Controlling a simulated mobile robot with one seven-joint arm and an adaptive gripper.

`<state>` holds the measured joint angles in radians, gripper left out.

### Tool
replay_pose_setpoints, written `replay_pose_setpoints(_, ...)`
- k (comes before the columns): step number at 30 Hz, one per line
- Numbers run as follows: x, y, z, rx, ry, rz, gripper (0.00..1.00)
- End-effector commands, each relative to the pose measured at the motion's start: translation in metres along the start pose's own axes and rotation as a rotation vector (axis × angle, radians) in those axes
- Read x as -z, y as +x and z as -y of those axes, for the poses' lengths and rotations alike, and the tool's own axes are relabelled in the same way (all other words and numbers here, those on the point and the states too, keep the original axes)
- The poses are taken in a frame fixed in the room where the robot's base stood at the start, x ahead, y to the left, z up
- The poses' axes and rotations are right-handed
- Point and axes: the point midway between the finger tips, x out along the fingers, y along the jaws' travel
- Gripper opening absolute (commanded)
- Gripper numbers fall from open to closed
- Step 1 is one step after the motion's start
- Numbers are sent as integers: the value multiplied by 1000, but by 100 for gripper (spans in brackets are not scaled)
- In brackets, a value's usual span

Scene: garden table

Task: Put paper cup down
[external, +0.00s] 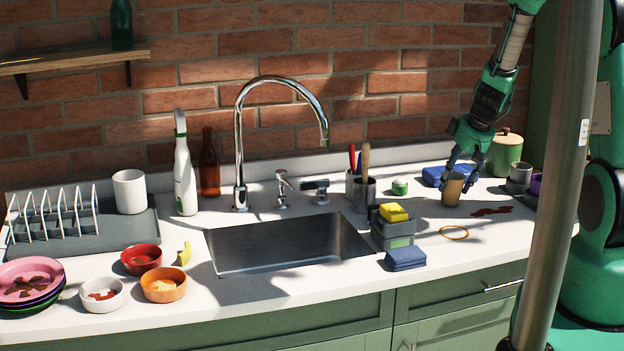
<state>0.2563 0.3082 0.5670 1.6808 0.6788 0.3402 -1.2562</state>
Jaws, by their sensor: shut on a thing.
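The paper cup (453,191) is tan-brown and upright, at the right part of the white counter (330,290). My gripper (461,177) reaches down from the upper right and is shut on the cup near its rim. The cup's base is at or just above the counter; I cannot tell whether it touches. The fingers hide part of the cup's upper right side.
A blue cloth (434,176) lies just behind the cup. A green canister (504,155) and grey cup (521,173) stand right. The sink (288,243) is left.

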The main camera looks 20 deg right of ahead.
Motion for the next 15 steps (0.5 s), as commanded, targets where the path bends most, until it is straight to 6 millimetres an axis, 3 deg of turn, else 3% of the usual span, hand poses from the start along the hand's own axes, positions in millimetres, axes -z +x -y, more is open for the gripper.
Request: replay_pose_setpoints(15,-3,8,0,0,-1,0,44)
